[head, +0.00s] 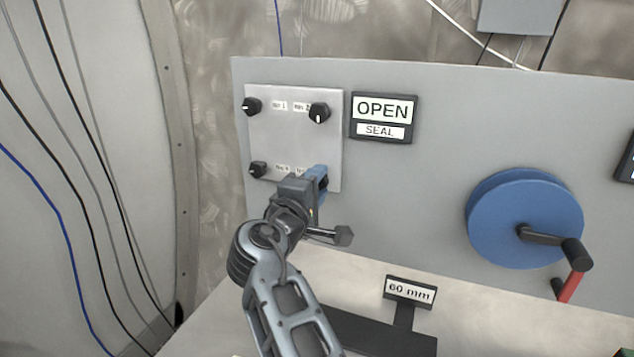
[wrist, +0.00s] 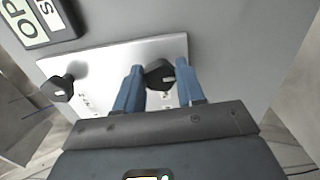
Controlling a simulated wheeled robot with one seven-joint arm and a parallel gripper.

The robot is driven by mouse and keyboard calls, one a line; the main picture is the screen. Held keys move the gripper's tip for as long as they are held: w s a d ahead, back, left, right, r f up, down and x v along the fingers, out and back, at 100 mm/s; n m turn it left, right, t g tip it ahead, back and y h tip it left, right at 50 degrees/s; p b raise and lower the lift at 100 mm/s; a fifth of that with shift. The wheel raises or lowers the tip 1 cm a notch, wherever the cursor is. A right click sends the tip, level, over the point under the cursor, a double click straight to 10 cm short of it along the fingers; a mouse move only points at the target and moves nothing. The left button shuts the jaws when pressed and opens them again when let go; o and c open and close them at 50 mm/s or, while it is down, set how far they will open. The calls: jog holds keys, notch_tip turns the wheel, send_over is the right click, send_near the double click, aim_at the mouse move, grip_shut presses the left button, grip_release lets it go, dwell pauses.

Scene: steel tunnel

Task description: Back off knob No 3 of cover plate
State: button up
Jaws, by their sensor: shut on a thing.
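The pale cover plate (head: 290,136) is on the grey panel and carries black knobs at its corners. Knob No 1 (head: 251,106) is top left, knob No 2 (head: 319,112) top right and the No 4 knob (head: 258,170) bottom left. Knob No 3, bottom right, is hidden behind my gripper (head: 319,174) in the head view. In the wrist view, black knob No 3 (wrist: 158,73) sits between the blue fingers of my gripper (wrist: 160,82), which is shut on it. Another knob (wrist: 62,87), nearer the sign, stands free to the left.
An OPEN / SEAL sign (head: 382,117) is right of the plate. A blue wheel (head: 500,225) with a crank handle is farther right. A black lever (head: 342,236) sticks out close to my wrist. A 60 mm label (head: 410,291) stands below. Cables hang on the left wall.

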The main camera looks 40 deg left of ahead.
jog(key=shift+f, duration=0.1)
dwell(0.3)
jog(key=o, duration=1)
jog(key=shift+o, duration=0.2)
jog(key=shift+s, duration=0.1)
jog(key=b+v, duration=0.1)
jog(key=v, duration=0.6)
jog(key=shift+s, duration=0.35)
jog(key=shift+s+d, duration=0.1)
